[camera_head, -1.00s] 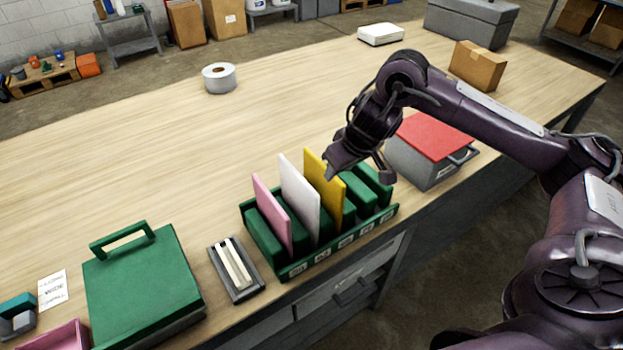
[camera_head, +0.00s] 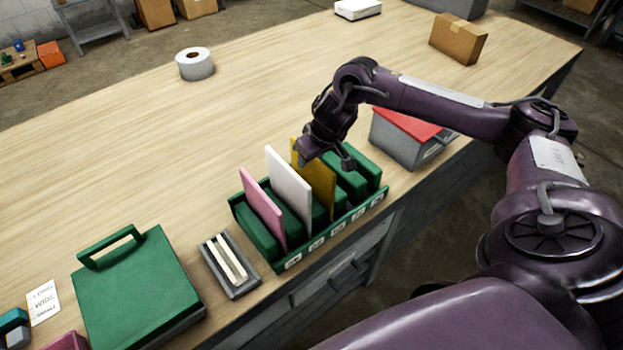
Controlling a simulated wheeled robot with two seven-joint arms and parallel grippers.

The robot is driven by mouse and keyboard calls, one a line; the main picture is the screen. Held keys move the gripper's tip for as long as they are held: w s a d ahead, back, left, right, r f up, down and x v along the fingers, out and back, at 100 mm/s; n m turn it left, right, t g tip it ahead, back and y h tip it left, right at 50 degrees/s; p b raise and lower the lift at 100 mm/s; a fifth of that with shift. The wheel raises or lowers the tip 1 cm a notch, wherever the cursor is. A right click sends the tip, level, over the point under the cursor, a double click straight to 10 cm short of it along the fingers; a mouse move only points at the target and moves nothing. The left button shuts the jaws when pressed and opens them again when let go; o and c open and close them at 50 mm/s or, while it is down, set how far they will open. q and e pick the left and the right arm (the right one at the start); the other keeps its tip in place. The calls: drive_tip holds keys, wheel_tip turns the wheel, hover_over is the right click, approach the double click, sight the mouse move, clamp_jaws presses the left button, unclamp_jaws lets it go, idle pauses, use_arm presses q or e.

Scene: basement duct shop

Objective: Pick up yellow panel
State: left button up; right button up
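The yellow panel (camera_head: 319,188) stands upright in a slot of the green rack (camera_head: 332,240), right of a white panel (camera_head: 288,190) and a pink panel (camera_head: 262,209). My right gripper (camera_head: 326,160) is open at the yellow panel's top, pointing down. One finger overlaps the panel's upper edge in the picture, and the other is to its right. The gripper hides part of that edge; I cannot tell whether it touches the panel. My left gripper is not in view.
A grey box with a red lid (camera_head: 404,142) stands close on the right. A grey tray (camera_head: 229,265) and green case (camera_head: 138,290) lie left. The tabletop (camera_head: 130,160) behind is mostly clear, with a tape roll (camera_head: 195,64).

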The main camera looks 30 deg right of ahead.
drive_tip(key=shift+s, duration=0.1)
drive_tip(key=shift+f, duration=0.15)
idle(0.4)
drive_tip(key=shift+f, duration=0.1)
clamp_jaws()
idle(0.4)
